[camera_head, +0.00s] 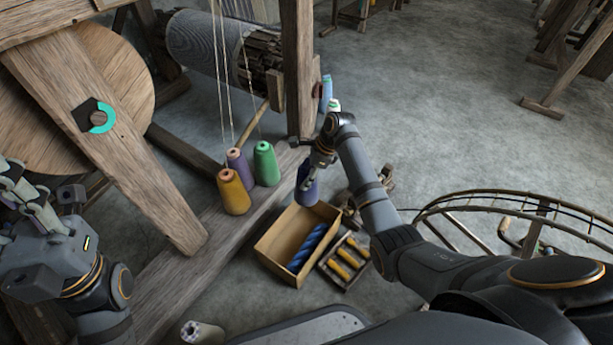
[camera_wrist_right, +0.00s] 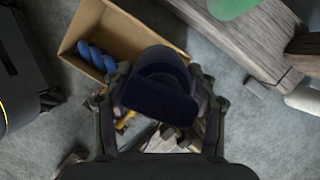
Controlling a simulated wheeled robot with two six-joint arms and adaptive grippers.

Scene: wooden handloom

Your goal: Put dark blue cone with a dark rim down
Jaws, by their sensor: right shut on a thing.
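My right gripper (camera_head: 318,163) is shut on a dark blue cone (camera_head: 307,188) and holds it beside the wooden beam, at the far end of the cardboard box. In the right wrist view the cone (camera_wrist_right: 160,92) sits between the fingers of the right gripper (camera_wrist_right: 160,84) and overlaps the box's edge. The cone's lower end and contact with any surface cannot be made out. My left gripper (camera_head: 18,190) is at the left edge, away from the cones; its fingers are partly cut off.
Yellow (camera_head: 234,192), purple (camera_head: 238,165) and green (camera_head: 266,164) cones stand on the wooden beam (camera_head: 175,275). The cardboard box (camera_head: 280,238) holds a blue twisted skein (camera_head: 307,248). A small crate (camera_head: 333,277) with yellow spools is beside it. A loom post (camera_head: 298,70) rises behind the cones.

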